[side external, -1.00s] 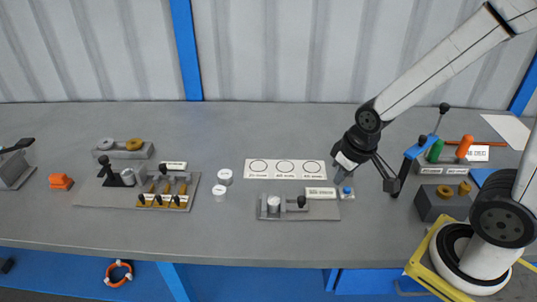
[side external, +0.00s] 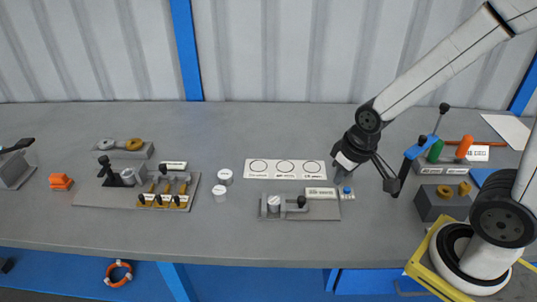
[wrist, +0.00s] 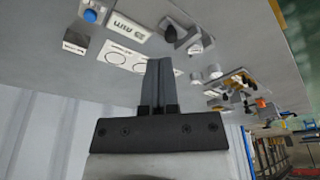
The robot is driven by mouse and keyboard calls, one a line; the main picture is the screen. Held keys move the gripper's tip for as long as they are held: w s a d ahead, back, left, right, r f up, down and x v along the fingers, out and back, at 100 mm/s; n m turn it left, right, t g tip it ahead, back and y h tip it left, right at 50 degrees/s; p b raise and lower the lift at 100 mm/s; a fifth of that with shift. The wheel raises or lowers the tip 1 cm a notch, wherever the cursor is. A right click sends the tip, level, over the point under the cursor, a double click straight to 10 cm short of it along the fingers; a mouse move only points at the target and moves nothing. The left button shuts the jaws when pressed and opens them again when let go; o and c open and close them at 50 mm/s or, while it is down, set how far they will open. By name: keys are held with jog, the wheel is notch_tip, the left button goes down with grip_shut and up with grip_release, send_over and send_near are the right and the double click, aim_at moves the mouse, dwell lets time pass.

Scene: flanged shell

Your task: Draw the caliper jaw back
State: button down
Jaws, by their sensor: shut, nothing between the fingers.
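The caliper fixture is a grey plate (side external: 325,212) on the bench. A pale round part (side external: 273,202) stands at its left, and a black knob (side external: 301,201) on the sliding jaw stands just to the right of it. I cannot tell whether the jaw touches the part. My gripper (side external: 338,180) is above the bench, behind and to the right of the fixture, apart from the knob. In the wrist view my gripper (wrist: 159,62) has its fingers together and empty. The knob (wrist: 170,34) and round part (wrist: 194,47) show beyond the fingertips.
A white readout plate (side external: 320,193) and a block with a blue button (side external: 347,190) stand close to my gripper. A white card with circles (side external: 285,169) lies behind the fixture. Two white cylinders (side external: 220,192) stand left. The bench front is clear.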

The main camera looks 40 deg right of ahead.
jog(key=c, duration=0.7)
grip_release()
jog(key=shift+o, duration=1.3)
jog(key=shift+w, duration=0.25)
jog(key=n+g, duration=0.2)
jog(key=n, duration=0.2)
send_over(302, 198)
jog(key=f, duration=0.5)
jog(key=shift+s, duration=0.4)
jog(key=shift+w+f+n+g, duration=0.3)
jog(key=shift+w+f, duration=0.1)
jog(key=shift+w, duration=0.05)
jog(key=shift+f, duration=3.85)
jog(key=shift+c, duration=0.2)
